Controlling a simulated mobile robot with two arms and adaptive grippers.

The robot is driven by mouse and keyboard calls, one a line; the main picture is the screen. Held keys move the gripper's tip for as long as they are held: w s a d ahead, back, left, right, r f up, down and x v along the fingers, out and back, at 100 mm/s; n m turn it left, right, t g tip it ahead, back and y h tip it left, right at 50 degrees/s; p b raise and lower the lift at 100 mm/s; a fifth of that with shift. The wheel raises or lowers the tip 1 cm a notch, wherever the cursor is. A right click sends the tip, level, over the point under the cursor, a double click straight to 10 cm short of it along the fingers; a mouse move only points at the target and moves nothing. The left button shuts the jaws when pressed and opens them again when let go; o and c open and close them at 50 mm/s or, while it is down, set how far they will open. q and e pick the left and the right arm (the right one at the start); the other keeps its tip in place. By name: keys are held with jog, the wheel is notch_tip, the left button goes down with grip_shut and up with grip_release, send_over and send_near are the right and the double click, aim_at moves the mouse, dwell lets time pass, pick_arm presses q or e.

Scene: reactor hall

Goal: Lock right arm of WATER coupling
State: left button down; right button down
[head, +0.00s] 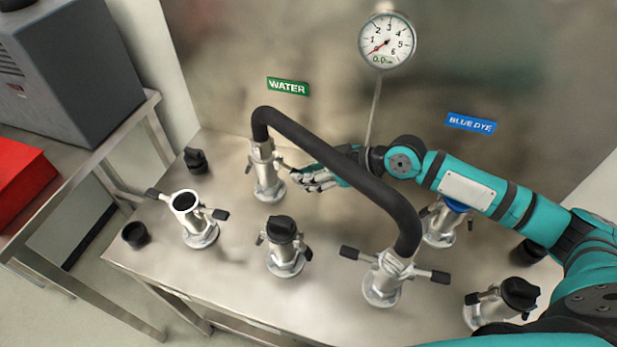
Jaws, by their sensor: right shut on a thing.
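The WATER coupling (266,172) is a silver metal fitting standing on the steel table below the green WATER label (288,87). One end of a thick black hose (335,165) sits on top of it. My right gripper (308,179) comes in from the right, behind the hose, with its fingers at the coupling's right side. It is shut on the coupling's right arm, which the fingers mostly hide. The coupling's left arm lies close along its body. My left gripper is not in view.
The hose's other end sits on a front coupling (384,280) with both black-tipped arms spread outward. An uncovered coupling (197,220) stands left, a capped one (284,245) in the middle. A pressure gauge (387,41) and BLUE DYE label (471,123) are behind.

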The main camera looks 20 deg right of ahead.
dwell(0.4)
jog(key=c, duration=1.2)
grip_release()
jog(key=v, duration=1.2)
